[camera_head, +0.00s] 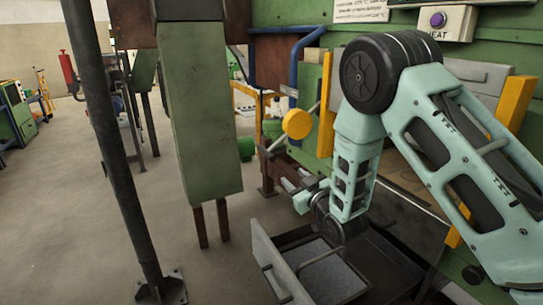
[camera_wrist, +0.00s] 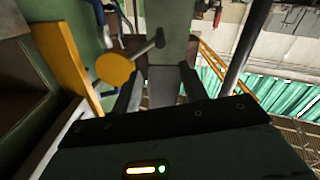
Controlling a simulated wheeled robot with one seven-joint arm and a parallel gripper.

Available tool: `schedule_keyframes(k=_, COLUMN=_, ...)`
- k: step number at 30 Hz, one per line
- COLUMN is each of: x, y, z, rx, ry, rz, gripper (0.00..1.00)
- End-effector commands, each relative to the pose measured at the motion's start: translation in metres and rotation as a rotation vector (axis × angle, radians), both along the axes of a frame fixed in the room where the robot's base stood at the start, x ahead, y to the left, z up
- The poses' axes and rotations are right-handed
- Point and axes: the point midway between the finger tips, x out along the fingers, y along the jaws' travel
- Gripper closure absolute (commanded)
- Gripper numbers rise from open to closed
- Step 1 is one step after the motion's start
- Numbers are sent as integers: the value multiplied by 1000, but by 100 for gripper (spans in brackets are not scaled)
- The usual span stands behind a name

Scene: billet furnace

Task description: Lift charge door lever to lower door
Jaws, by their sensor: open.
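The lever (camera_head: 283,137) is a thin metal rod with a round yellow disc (camera_head: 298,123) on it, beside the furnace front. In the wrist view, the yellow disc (camera_wrist: 115,69) is left of centre, and the rod ends in a dark knob (camera_wrist: 160,39). My gripper (camera_head: 284,182) is below the lever in the head view, its fingers pointing left. In the wrist view my gripper (camera_wrist: 161,72) has its fingers apart and nothing between them; the knob lies beyond the fingertips. A grey panel (camera_head: 480,74), possibly the charge door, is partly hidden by my arm.
Yellow uprights (camera_head: 514,100) flank the furnace front. A green post (camera_head: 205,120) and a dark pole (camera_head: 112,130) stand to the left. An open grey drawer or tray (camera_head: 272,262) lies below my gripper.

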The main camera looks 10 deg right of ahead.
Motion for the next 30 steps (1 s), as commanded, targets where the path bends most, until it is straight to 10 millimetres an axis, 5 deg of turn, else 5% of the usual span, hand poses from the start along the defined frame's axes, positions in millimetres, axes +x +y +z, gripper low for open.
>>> schedule_keyframes(k=18, x=118, y=33, z=2, rx=1, ry=0, rz=1, gripper=57)
schedule_keyframes(k=30, x=147, y=40, z=1, rx=1, ry=1, rz=1, gripper=57)
